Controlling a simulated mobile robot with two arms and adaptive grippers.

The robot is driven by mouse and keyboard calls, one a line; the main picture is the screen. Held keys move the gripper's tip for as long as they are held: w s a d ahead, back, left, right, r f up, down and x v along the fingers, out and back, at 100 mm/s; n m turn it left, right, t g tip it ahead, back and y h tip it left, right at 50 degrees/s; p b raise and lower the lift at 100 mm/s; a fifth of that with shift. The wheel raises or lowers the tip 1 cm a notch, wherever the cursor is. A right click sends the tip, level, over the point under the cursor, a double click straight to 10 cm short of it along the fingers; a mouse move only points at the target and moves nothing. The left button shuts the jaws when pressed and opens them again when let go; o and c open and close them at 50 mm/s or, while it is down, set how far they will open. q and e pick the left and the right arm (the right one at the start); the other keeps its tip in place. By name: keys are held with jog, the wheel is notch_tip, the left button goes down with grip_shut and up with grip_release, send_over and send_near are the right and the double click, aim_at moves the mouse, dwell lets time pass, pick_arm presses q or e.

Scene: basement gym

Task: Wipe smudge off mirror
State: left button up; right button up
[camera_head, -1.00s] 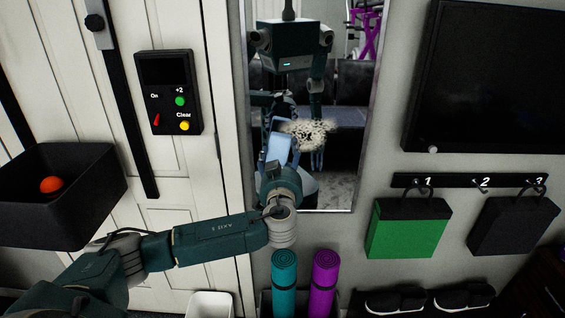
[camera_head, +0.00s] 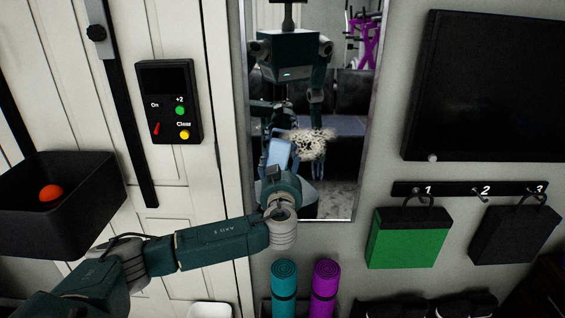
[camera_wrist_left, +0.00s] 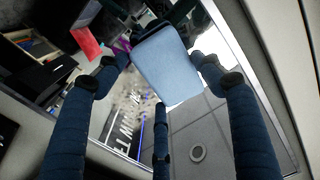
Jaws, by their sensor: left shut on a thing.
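The mirror (camera_head: 348,182) hangs on the wall in front of me and shows my own reflection. A pale, speckled smudge (camera_head: 311,143) is on its lower middle. My left gripper (camera_head: 277,160) is in front of the mirror, just left of the smudge. It is shut on a light blue cloth or pad (camera_head: 279,152), which also shows between the fingers (camera_wrist_left: 165,62) in the left wrist view. I cannot tell whether the pad touches the glass. In the left wrist view the smudge (camera_wrist_left: 128,108) shows partly behind the pad. My right gripper is not directly in view.
Teal (camera_head: 284,284) and purple (camera_head: 325,284) rolled mats stand below the mirror. A black bin with an orange ball (camera_head: 51,193) and a control box (camera_head: 168,101) are left. A green bag (camera_head: 405,239) and a black bag (camera_head: 513,236) hang right, under a dark screen (camera_head: 487,85).

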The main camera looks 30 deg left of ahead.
pick_arm(q)
jog(key=shift+b+x, duration=0.6)
jog(key=shift+x, duration=0.25)
